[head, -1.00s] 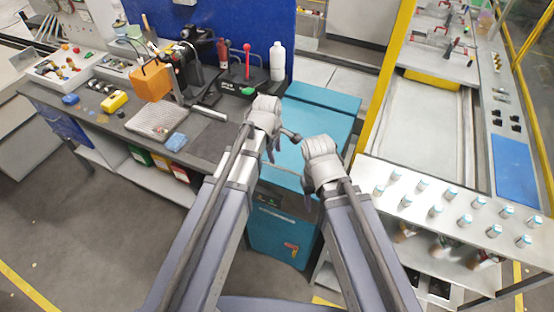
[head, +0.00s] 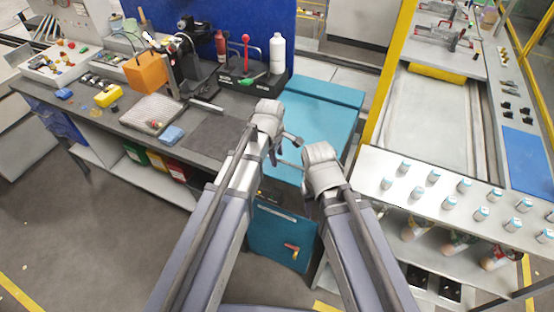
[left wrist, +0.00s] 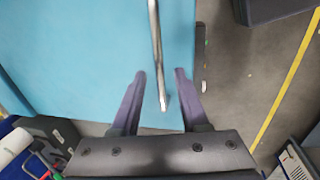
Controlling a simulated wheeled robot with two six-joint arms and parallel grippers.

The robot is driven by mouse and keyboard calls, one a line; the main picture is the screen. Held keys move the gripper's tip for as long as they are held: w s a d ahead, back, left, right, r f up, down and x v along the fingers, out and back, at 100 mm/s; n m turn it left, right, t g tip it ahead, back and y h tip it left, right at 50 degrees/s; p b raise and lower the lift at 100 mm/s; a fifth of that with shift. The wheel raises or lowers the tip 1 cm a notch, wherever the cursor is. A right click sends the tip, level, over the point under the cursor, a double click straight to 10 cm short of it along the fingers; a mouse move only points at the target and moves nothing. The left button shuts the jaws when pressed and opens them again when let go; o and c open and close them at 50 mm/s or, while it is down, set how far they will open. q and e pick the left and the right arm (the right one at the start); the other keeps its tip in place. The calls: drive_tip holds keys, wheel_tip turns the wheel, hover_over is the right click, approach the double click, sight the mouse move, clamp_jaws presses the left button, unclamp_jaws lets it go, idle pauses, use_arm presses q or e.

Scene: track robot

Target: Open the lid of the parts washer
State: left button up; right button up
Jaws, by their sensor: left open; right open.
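The parts washer is a teal cabinet (head: 275,232) with a flat teal lid (head: 320,118), which lies closed. A metal bar handle (left wrist: 156,45) runs along the lid's edge; in the head view it shows only in part between my two wrists. My left gripper (head: 273,156) is over the lid's front left part. In the left wrist view, its open fingers (left wrist: 160,73) stand on both sides of the bar, with gaps on each side. My right gripper (head: 309,203) is open at the washer's front right, holding nothing visible. My wrists hide part of the lid's front edge.
A dark workbench (head: 215,140) with an orange box (head: 147,72), a white bottle (head: 277,56) and tools adjoins the washer on the left. A yellow post (head: 387,75) and a metal table (head: 400,215) with several small jars stand on the right.

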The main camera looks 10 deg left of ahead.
use_arm(q)
clamp_jaws()
idle(0.3)
idle(1.1)
